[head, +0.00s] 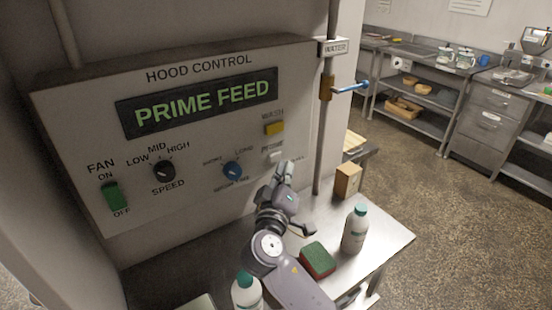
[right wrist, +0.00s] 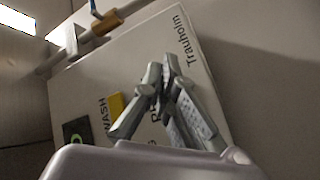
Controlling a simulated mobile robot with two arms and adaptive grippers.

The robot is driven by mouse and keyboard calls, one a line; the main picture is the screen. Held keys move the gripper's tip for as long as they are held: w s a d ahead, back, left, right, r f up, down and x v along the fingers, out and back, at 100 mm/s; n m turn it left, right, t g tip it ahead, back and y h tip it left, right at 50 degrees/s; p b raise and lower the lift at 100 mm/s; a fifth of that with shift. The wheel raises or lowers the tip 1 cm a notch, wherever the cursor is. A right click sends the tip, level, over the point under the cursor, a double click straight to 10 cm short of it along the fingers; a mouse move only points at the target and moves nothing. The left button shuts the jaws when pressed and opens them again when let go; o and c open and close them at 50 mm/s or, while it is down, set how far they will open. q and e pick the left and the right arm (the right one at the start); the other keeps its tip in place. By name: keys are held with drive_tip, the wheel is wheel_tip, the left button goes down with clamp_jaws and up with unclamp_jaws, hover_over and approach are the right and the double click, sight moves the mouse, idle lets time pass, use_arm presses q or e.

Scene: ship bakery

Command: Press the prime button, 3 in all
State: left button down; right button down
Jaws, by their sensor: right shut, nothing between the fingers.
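The hood control panel (head: 100,145) fills the left of the head view, and its display (head: 205,103) reads PRIME FEED. The small white prime button (head: 275,155) is under the yellow wash button (head: 274,128). My right gripper (head: 287,168) is shut and empty, its fingertips just below and right of the prime button. I cannot tell whether they touch the panel. In the right wrist view the shut fingers (right wrist: 166,80) cover the prime button and most of its label. The yellow wash button (right wrist: 115,106) shows to their left. My left gripper is not in view.
A bottle (head: 355,230), a green-topped sponge (head: 318,259) and a wooden block (head: 347,180) stand near my right arm. A pipe with a blue-handled valve (head: 345,88) runs beside the panel.

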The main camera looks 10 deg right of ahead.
drive_tip(key=s, duration=0.1)
drive_tip(key=s+d, duration=0.1)
drive_tip(key=s, duration=0.2)
drive_tip(key=shift+s+d, duration=0.3)
drive_tip(key=shift+d, duration=0.05)
idle(1.9)
